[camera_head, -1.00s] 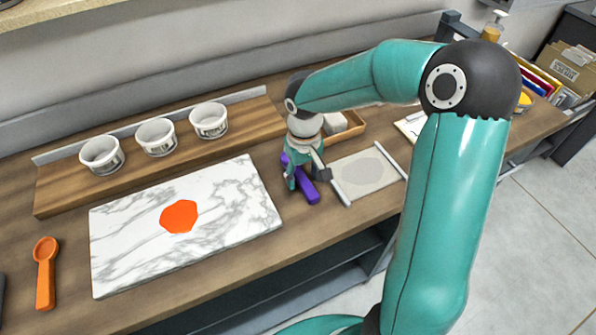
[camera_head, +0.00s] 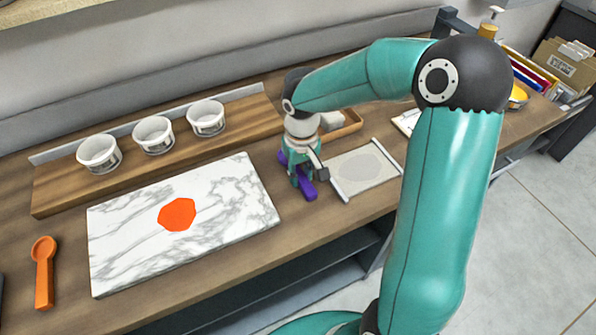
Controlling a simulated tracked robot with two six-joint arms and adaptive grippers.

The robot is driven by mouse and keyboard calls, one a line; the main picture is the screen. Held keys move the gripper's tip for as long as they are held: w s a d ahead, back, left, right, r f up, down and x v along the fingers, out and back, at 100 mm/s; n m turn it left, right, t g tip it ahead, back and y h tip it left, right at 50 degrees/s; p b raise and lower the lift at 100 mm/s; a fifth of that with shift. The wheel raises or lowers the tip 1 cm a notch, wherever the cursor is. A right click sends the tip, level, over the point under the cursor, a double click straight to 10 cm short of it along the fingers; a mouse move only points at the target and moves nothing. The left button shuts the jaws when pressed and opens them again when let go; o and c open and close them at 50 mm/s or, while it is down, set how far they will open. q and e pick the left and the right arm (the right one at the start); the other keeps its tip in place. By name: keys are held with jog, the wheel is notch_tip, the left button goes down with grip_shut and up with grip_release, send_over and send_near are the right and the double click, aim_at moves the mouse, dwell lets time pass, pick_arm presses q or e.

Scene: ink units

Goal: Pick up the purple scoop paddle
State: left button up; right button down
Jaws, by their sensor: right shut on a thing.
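The purple scoop paddle (camera_head: 309,193) lies on or just above the wooden table, between the marble slab and the grey framed screen. My right gripper (camera_head: 302,188) points down over it and is shut on it around its middle. The gripper hides part of the paddle, and I cannot tell whether the paddle has left the table. My left gripper is not in view.
A marble slab (camera_head: 130,245) with an orange ink patch (camera_head: 177,214) lies to the left. Three white cups (camera_head: 153,135) stand on a wooden riser (camera_head: 60,192). An orange scoop (camera_head: 44,272) lies far left. A framed screen (camera_head: 345,182) lies right of the paddle.

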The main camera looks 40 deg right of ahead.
aim_at(301, 176)
jog(key=shift+r, duration=0.1)
notch_tip(301, 176, up, 20)
dwell(0.5)
jog(key=c, duration=1.6)
grip_release()
grip_shut()
